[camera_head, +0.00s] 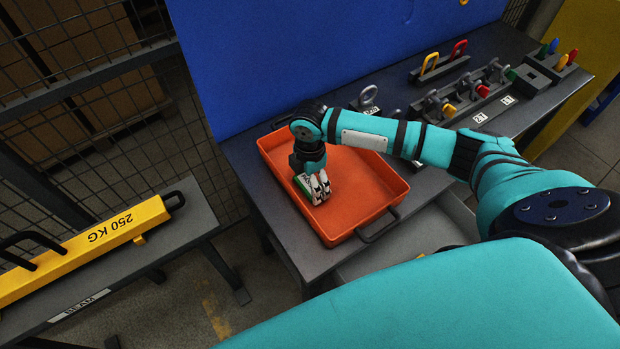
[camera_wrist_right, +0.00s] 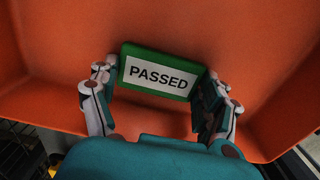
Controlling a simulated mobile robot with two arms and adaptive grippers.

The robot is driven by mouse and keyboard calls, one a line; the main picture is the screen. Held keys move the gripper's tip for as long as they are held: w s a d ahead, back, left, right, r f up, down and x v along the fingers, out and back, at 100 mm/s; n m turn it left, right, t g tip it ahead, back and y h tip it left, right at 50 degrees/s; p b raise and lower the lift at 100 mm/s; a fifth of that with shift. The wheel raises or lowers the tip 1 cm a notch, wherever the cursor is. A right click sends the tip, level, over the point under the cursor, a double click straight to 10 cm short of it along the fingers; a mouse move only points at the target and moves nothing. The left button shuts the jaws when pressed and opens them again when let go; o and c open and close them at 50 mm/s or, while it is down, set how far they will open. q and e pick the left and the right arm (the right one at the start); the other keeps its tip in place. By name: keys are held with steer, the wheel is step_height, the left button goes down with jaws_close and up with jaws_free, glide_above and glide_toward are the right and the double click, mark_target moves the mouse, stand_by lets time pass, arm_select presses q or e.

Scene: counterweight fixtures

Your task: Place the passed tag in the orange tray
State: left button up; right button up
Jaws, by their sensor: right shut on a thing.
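The orange tray (camera_head: 364,182) lies on the dark workbench, and its floor fills most of the right wrist view (camera_wrist_right: 260,60). My right gripper (camera_head: 319,188) reaches down inside the tray, toward its left side. It is shut on the passed tag (camera_head: 303,186), a green plate with a white label. In the right wrist view the tag (camera_wrist_right: 158,73) reads PASSED and sits between the two fingers (camera_wrist_right: 158,92). Whether the tag touches the tray floor I cannot tell. My left gripper is not in view.
Grey fixtures with coloured handles (camera_head: 457,95) stand on the bench right of the tray. A blue panel (camera_head: 300,50) rises behind. A yellow 250 KG weight (camera_head: 90,245) lies on a separate stand at the left. The tray floor right of my gripper is clear.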

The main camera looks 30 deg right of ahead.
mark_target(309, 184)
steer(key=shift+f, duration=0.1)
steer(key=o, duration=0.7)
steer(key=shift+f, duration=0.1)
steer(key=shift+c, duration=0.2)
steer(key=o, duration=0.4)
steer(key=shift+r, duration=0.25)
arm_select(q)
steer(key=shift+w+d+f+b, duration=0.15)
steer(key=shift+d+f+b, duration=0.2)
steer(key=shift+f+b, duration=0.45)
arm_select(e)
step_height(309, 184, up, 12)
steer(key=shift+f, duration=0.15)
